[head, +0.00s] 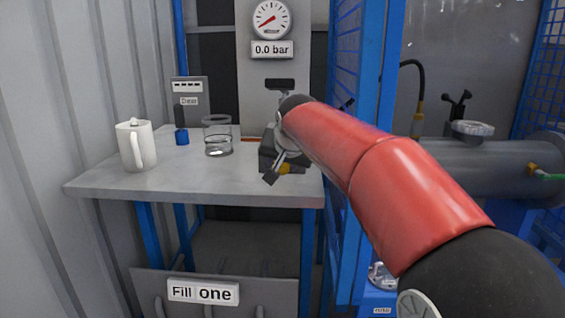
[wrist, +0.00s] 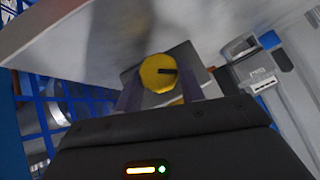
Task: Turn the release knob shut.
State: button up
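The release knob (wrist: 159,73) is round and yellow, with a dark mark running from its middle to the right in the wrist view. It lies between the two fingertips of my gripper (wrist: 160,90), one finger on each side. The fingers stand about a knob's width apart, and I cannot tell whether they press on it. My red arm hides much of that area.
A white mug (head: 135,146), a glass jar (head: 218,148) and a blue item (head: 181,137) stand on the bench (head: 120,186) to the left. A gauge (head: 271,19) above reads 0.0 bar. A blue mesh frame (head: 345,90) stands close on the right.

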jog(key=c, duration=0.3)
jog(key=shift+d+f, duration=0.1)
jog(key=y+b, duration=0.1)
jog(key=m+y+b, duration=0.1)
jog(key=b, duration=0.1)
jog(key=shift+d+f+m+y, duration=0.2)
jog(key=shift+f+m+y, duration=0.1)
jog(key=shift+y, duration=0.1)
jog(key=m+y+b, duration=0.1)
jog(key=b, duration=0.2)
jog(key=shift+r+t, duration=0.1)
jog(key=shift+t, duration=0.2)
jog(key=shift+y, duration=0.4)
jog(key=o, duration=1)
jog(key=shift+c, duration=0.2)
